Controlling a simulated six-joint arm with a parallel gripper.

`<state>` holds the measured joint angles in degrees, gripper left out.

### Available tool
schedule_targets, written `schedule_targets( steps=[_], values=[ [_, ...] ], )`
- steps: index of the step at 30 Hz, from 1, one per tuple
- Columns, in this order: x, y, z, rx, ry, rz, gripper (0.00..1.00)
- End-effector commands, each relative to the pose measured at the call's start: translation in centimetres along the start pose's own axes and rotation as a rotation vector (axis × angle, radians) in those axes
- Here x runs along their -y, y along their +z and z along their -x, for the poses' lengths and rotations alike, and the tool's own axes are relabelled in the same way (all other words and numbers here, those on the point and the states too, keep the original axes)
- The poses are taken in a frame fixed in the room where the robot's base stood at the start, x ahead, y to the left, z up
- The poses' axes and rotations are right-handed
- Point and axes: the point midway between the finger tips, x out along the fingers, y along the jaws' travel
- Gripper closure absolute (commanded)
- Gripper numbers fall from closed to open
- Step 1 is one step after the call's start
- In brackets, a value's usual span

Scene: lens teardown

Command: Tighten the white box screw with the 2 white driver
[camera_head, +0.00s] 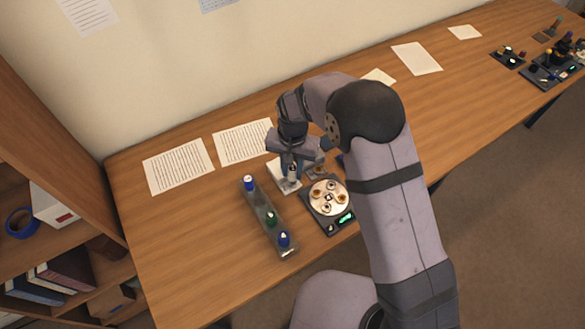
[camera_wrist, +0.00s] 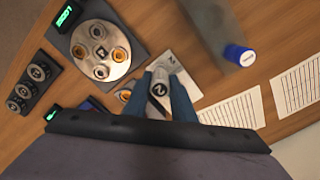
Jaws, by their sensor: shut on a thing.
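My gripper (camera_head: 291,160) is over the white box (camera_head: 283,180) in the head view. In the wrist view, my gripper (camera_wrist: 161,92) is shut on the 2 white driver (camera_wrist: 158,89), whose round pale top with a dark mark faces the camera. The white box (camera_wrist: 186,79) lies just beyond the driver there and is partly covered by it and the fingers. The screw and the driver's tip are hidden, so I cannot tell whether they touch.
A grey driver rack (camera_head: 262,212) with blue- and green-topped drivers stands left of the white box. A round plate device (camera_head: 328,197) with a green display is close on the right. Paper sheets (camera_head: 178,166) lie behind. The table's left front is clear.

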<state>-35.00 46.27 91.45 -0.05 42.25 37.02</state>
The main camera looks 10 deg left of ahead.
Motion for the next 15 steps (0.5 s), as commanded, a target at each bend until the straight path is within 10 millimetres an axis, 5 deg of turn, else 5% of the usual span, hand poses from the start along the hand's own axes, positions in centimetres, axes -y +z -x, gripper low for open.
schedule_targets(
  steps=[15],
  values=[
    [0.03, -0.01, -0.15, 0.000, 0.000, -0.121, 0.97]
  ],
)
